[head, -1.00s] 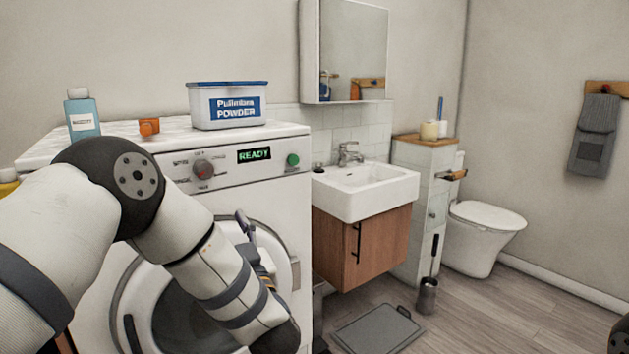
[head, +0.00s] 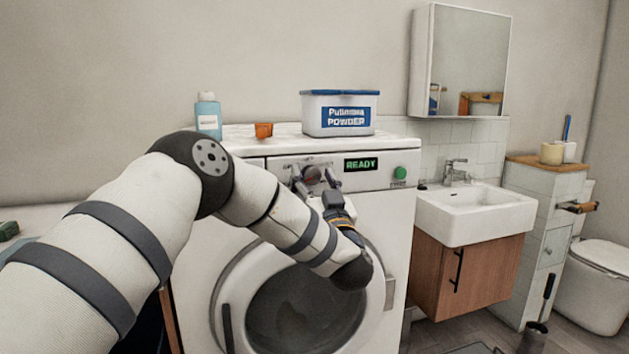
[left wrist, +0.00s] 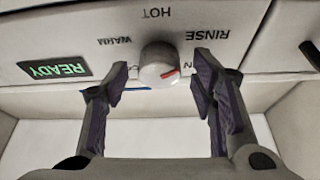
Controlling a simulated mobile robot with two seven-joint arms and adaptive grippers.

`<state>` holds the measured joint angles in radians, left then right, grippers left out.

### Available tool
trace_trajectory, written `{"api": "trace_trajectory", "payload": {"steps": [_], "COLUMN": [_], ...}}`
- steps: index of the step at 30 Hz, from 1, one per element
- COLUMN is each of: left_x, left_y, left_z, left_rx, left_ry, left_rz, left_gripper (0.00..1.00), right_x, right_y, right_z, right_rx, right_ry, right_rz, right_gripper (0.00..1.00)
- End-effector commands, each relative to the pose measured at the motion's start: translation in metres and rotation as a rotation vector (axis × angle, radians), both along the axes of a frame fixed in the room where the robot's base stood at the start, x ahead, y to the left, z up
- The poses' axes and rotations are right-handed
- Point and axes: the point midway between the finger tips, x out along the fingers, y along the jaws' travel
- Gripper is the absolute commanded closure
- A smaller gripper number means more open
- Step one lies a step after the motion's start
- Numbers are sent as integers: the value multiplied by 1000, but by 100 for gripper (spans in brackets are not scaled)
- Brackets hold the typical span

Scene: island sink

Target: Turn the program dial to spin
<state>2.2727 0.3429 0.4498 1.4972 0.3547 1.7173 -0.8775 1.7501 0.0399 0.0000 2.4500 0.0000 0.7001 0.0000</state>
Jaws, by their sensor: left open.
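The round program dial (left wrist: 160,66) is on the washer's front panel, with a short red mark on its face, at the lower right in the left wrist view. Printed labels HOT, WARM and RINSE stand around it; other lettering beside it is partly hidden. In the head view the dial (head: 313,174) shows between my fingers. My left gripper (left wrist: 161,85) is open, one finger on each side of the dial, with visible gaps. It also shows in front of the panel in the head view (head: 312,184). The washer (head: 395,215) display reads READY. My right gripper is not in view.
A green button (head: 400,172) sits right of the display (head: 361,164). A powder box (head: 340,113), an orange cup (head: 264,130) and a blue bottle (head: 208,116) stand on the washer top. A sink (head: 475,215) is to the right.

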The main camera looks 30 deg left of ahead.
Motion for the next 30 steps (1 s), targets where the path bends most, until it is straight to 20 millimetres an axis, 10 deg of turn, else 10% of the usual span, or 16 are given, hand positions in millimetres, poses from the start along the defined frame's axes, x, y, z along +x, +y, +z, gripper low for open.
{"api": "trace_trajectory", "payload": {"steps": [8,30], "left_x": [0,-2], "left_y": [0,0], "left_z": [0,4], "left_rx": [0,224], "left_ry": [0,259], "left_rz": [0,-1], "left_gripper": [96,96], "right_x": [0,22], "right_y": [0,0], "right_z": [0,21], "right_rx": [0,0], "right_ry": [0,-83], "right_rz": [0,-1], "right_gripper": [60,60]}}
